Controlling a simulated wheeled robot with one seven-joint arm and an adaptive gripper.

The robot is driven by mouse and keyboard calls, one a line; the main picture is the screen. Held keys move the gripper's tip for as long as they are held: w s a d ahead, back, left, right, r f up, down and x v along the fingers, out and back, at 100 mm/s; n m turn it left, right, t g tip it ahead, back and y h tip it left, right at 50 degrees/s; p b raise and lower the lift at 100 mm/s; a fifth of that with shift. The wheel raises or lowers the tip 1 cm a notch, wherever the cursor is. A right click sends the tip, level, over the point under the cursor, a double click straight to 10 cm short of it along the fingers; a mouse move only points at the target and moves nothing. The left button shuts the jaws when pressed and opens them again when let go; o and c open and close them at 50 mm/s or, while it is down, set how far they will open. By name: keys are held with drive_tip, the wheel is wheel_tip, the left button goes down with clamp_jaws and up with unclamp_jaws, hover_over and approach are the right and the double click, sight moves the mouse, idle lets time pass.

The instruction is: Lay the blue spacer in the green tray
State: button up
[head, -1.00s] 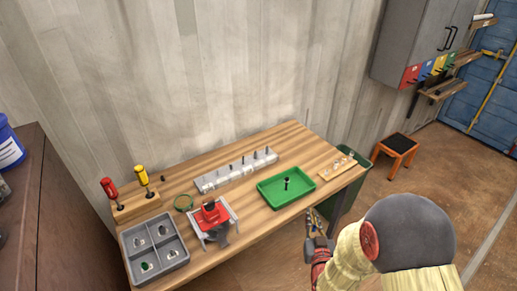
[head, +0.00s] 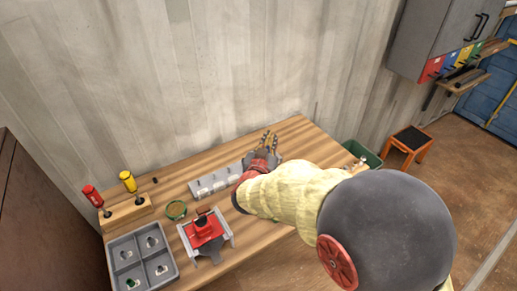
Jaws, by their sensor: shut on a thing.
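My gripper (head: 269,138) is over the back of the workbench, just past the right end of the pale block rack (head: 215,184). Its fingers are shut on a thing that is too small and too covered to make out. I cannot pick out the blue spacer by itself.
A red and grey fixture (head: 206,232), a green ring (head: 176,210) and a grey divided tray (head: 141,260) are on the bench's left half. Two screwdrivers stand in a wooden holder (head: 126,213). A green bin (head: 372,158) and an orange stool (head: 411,138) are off to the right.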

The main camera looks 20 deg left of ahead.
drive_tip(key=w+a+f+b, duration=0.1)
drive_tip(key=w+a+f, duration=0.1)
drive_tip(key=w+f, duration=0.1)
drive_tip(key=w+a+f+b, duration=0.1)
drive_tip(key=w+a+f, duration=0.1)
drive_tip(key=w, duration=0.1)
drive_tip(key=w+a+f+b, duration=0.2)
drive_tip(key=w+a+f, duration=0.1)
drive_tip(key=w, duration=0.1)
drive_tip(key=shift+w+f, duration=0.1)
drive_tip(key=shift+f, duration=0.25)
drive_tip(key=f, duration=0.2)
drive_tip(key=w+f+b, duration=0.1)
drive_tip(key=shift+a+f, duration=0.15)
drive_tip(key=shift+a, duration=0.2)
drive_tip(key=shift+f, duration=0.35)
drive_tip(key=shift+f, duration=0.1)
drive_tip(key=shift+f, duration=0.15)
drive_tip(key=o, duration=0.6)
